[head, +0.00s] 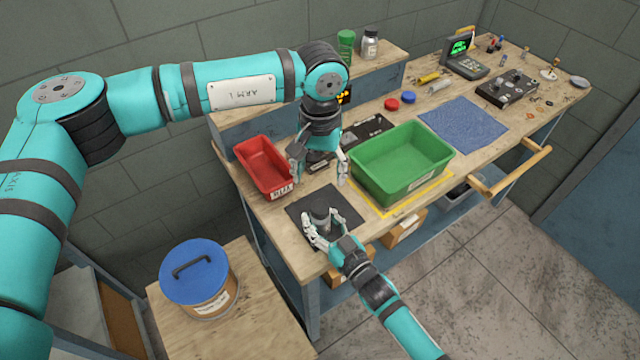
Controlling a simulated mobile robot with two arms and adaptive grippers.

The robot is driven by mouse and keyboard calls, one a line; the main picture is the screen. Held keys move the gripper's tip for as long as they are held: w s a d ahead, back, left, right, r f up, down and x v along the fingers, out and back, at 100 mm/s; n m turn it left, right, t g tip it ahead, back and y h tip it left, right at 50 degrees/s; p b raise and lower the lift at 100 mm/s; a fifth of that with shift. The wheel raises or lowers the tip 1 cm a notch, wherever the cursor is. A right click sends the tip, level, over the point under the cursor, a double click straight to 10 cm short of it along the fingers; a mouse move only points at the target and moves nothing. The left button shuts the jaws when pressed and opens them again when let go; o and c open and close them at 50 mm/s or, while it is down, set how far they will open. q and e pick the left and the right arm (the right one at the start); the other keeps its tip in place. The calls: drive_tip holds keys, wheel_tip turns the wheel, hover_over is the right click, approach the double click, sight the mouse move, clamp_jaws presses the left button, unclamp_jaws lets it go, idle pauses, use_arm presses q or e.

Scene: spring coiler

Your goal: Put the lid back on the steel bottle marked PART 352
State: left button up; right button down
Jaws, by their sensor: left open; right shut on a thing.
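A small grey steel bottle (321,216) stands on the black mat (340,203) at the bench's near left end. My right gripper (320,232) is shut around it from the front; the fingers hide much of it, and no marking can be read. My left gripper (320,180) is open and empty, pointing down just behind the mat, between the red bin and the green bin.
A red bin (264,170) and a green bin (401,162) flank my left gripper. A blue cloth (463,124) lies to the right. A labelled bottle (370,45) and a green can (346,46) stand on the shelf. A blue-lidded tub (195,275) stands on the lower table.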

use_arm(q)
drive_tip(key=shift+r, duration=0.5)
use_arm(e)
drive_tip(key=c, duration=0.6)
unclamp_jaws()
drive_tip(key=v, duration=1.2)
drive_tip(key=shift+f, duration=0.1)
